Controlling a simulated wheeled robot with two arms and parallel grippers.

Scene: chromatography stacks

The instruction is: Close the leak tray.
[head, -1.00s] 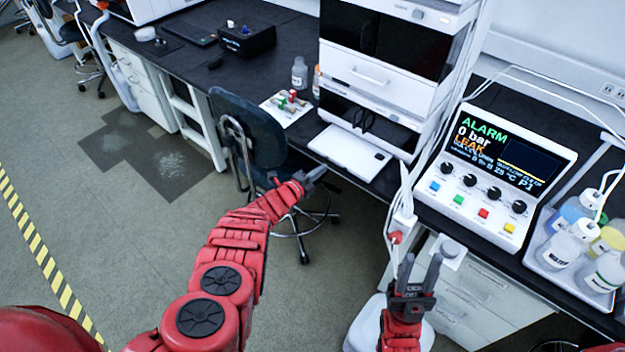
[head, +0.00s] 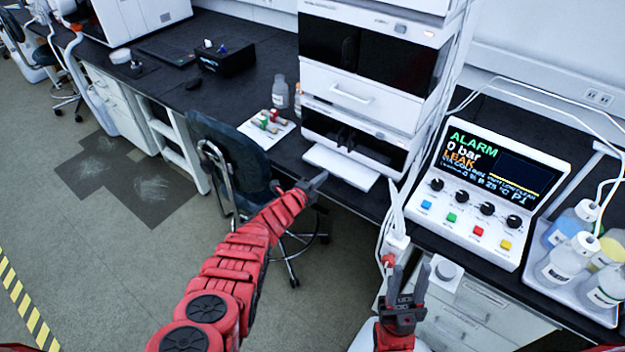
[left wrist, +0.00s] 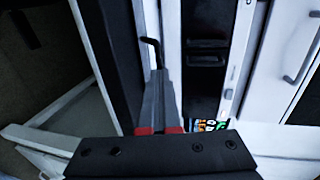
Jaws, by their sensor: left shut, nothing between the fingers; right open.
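The leak tray (head: 340,168) is a flat white slab sticking out of the bottom of the white instrument stack, over the bench's front edge. It appears as a white strip in the left wrist view (left wrist: 171,40). My left gripper (head: 320,180) is shut and empty, just in front of the tray's front edge. In the left wrist view its closed fingers (left wrist: 158,88) point along that edge; I cannot tell whether they touch it. My right gripper (head: 408,272) is open and empty, low in front of the bench, below the alarm panel.
The instrument stack (head: 375,95) rises behind the tray. An alarm panel (head: 490,190) reading "LEAK" stands to the right, beside a tray of bottles (head: 600,300). A chair (head: 235,155) stands close to my left arm. A vial rack (head: 262,133) lies left of the stack.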

